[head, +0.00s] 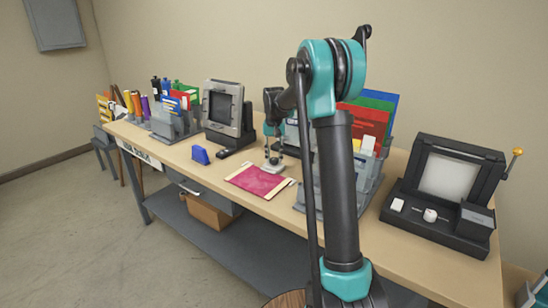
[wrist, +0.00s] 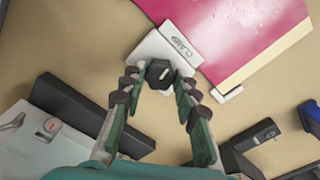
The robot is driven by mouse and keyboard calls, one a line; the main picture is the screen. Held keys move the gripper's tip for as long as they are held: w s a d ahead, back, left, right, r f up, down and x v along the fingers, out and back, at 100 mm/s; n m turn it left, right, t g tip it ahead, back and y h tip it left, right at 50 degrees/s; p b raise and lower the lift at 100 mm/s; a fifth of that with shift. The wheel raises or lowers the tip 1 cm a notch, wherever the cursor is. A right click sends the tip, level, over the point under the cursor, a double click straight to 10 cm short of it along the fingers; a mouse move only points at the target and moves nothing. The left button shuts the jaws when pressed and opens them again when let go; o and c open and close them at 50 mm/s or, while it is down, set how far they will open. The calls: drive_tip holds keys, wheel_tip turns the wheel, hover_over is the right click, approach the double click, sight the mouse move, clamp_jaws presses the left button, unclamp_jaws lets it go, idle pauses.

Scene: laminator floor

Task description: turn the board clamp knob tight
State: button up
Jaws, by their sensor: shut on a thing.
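The board clamp (wrist: 178,36) is a pale block marked "CLAMP" at the edge of a pink board (wrist: 225,30) in the wrist view. Its knob (wrist: 159,72) is dark, with a light mark on top. My gripper (wrist: 157,84) is shut on the knob, one finger on each side. In the head view my gripper (head: 273,148) reaches down over the clamp (head: 272,164) at the far edge of the pink board (head: 258,182). The knob is too small to make out there.
The bench (head: 215,175) has a blue block (head: 200,155) left of the board. A grey-framed device (head: 222,112) stands behind, and file racks with coloured folders (head: 372,115) stand at right. A black machine (head: 445,190) occupies the right end.

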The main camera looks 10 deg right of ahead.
sight(274, 159)
drive_tip(key=shift+m, duration=1)
drive_tip(key=o, duration=1.2)
drive_tip(key=shift+c, duration=0.2)
wheel_tip(274, 159, up, 12)
